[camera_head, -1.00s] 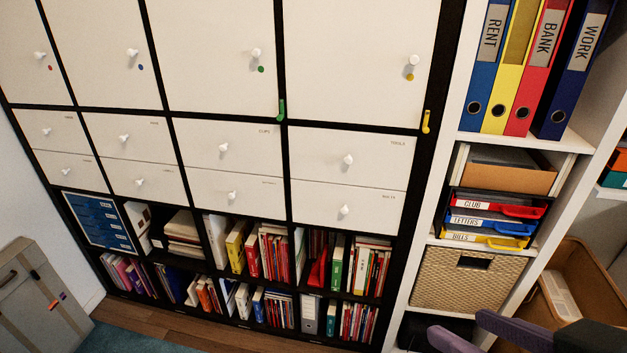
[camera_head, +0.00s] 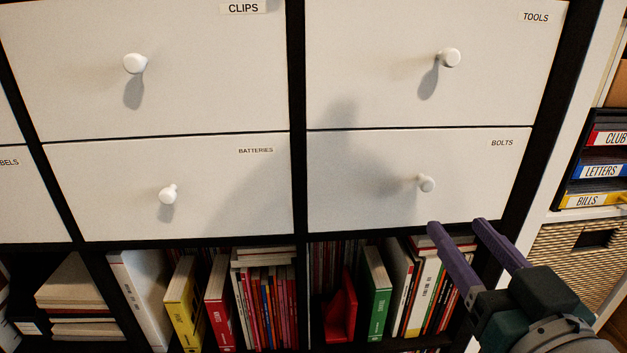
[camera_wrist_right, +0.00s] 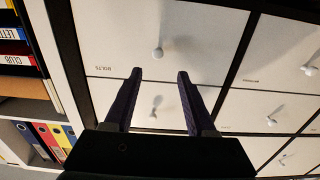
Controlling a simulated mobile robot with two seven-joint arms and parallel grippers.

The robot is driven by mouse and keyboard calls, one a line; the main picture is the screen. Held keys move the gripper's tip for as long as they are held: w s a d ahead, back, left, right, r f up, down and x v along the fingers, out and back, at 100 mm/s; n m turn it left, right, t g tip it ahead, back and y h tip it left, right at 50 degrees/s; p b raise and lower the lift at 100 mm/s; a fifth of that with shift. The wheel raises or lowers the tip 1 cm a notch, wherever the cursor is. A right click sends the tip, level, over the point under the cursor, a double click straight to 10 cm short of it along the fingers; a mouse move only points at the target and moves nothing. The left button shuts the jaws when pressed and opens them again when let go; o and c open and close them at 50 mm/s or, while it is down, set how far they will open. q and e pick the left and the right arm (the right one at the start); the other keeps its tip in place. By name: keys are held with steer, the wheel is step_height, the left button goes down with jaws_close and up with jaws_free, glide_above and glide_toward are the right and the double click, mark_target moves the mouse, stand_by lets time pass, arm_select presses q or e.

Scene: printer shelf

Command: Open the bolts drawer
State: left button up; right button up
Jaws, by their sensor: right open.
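The bolts drawer (camera_head: 380,165) is a white front labelled BOLTS, lower right in the head view. It looks closed, flush with its neighbours. Its round white knob (camera_head: 426,184) is free of contact. My right gripper (camera_head: 457,225) is open and empty, its purple fingertips below and slightly right of the knob in the head view. In the right wrist view, which appears upside down, the knob (camera_wrist_right: 158,51) shows beyond the fingertips (camera_wrist_right: 158,73), roughly in line with the gap between them. My left gripper is out of view.
The tools drawer (camera_head: 390,90) is above, the batteries drawer (camera_head: 220,205) to the left and the clips drawer (camera_head: 200,95) at upper left, all with similar knobs. Books (camera_head: 377,290) fill the shelf below. The white shelf unit with trays (camera_head: 600,170) stands close on the right.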

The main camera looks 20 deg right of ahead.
mark_target(429, 186)
steer(key=b+x, duration=0.1)
steer(key=x, duration=0.6)
steer(key=shift+w+d, duration=0.3)
steer(key=shift+w, duration=0.05)
steer(key=shift+w+d+b, duration=0.15)
steer(key=shift+w+b, duration=0.2)
steer(key=shift+w, duration=0.35)
jaws_close()
stand_by(0.4)
